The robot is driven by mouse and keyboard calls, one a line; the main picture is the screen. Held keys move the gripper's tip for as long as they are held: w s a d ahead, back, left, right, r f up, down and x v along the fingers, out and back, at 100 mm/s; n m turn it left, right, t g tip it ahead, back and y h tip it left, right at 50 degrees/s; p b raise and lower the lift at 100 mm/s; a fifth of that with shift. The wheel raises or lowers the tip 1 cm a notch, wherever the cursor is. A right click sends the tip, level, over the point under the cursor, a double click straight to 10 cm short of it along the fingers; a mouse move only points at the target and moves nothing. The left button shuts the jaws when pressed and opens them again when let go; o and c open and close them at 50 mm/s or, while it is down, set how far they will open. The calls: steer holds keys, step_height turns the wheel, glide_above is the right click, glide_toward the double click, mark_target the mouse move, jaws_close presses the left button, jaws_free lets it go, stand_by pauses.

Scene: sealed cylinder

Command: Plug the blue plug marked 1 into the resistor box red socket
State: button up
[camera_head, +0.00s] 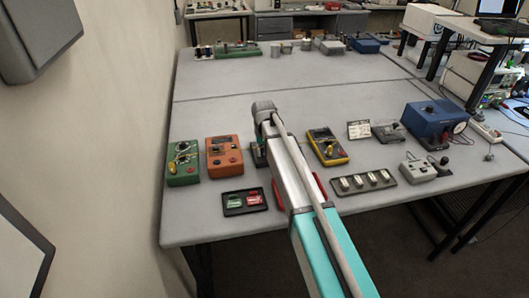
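My arm (295,185) reaches from the bottom edge over the grey table, its far joint (263,108) above the middle. My gripper cannot be made out; the arm hides that area. A blue plug marked 1 cannot be made out either. An orange box (224,157) with dark and red spots on its face stands left of the arm. A green box (183,162) with yellow and red parts stands left of it. Which one is the resistor box, and any red socket on it, is too small to tell.
A black tray (232,212) with green and red items lies in front of the boxes. Right of my arm are a yellow multimeter (327,146), a strip of several silver cylinders (362,183) and a blue box (436,120). The table's middle back is clear. A wall (115,130) borders the left.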

jaws_close()
steer(key=shift+r, duration=0.1)
steer(key=shift+r+p, duration=0.5)
steer(key=shift+p, duration=0.1)
steer(key=shift+r, duration=0.1)
steer(key=shift+r+p, duration=2.1)
steer(key=shift+p, duration=0.15)
steer(key=shift+r, duration=0.2)
steer(key=shift+s, duration=0.1)
